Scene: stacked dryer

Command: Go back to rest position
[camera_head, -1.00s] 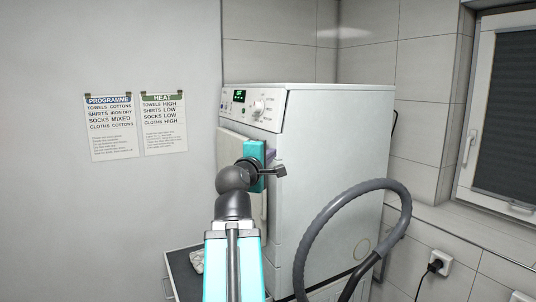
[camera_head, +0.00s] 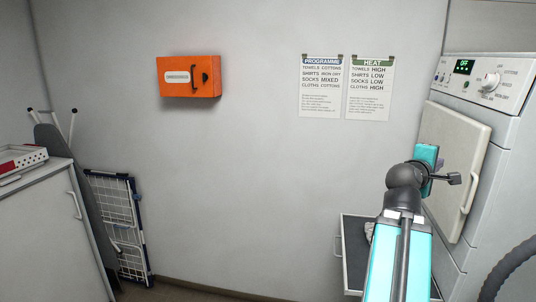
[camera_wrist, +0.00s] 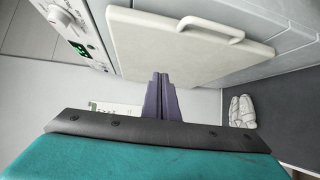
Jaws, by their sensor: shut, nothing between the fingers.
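My gripper (camera_wrist: 161,98) shows in the wrist view as two purple-grey fingers held together, with nothing between them. The dryer's cream door (camera_head: 453,165) has a pale handle (camera_head: 469,194) and also shows in the wrist view (camera_wrist: 185,40).
Below is an open grey drawer (camera_head: 352,262) with white cloth (camera_wrist: 242,111). An orange wall box (camera_head: 189,76) and two notices (camera_head: 334,87) hang on the wall. A folded rack (camera_head: 118,225) and a white cabinet (camera_head: 45,230) stand left. The middle floor is mostly out of view.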

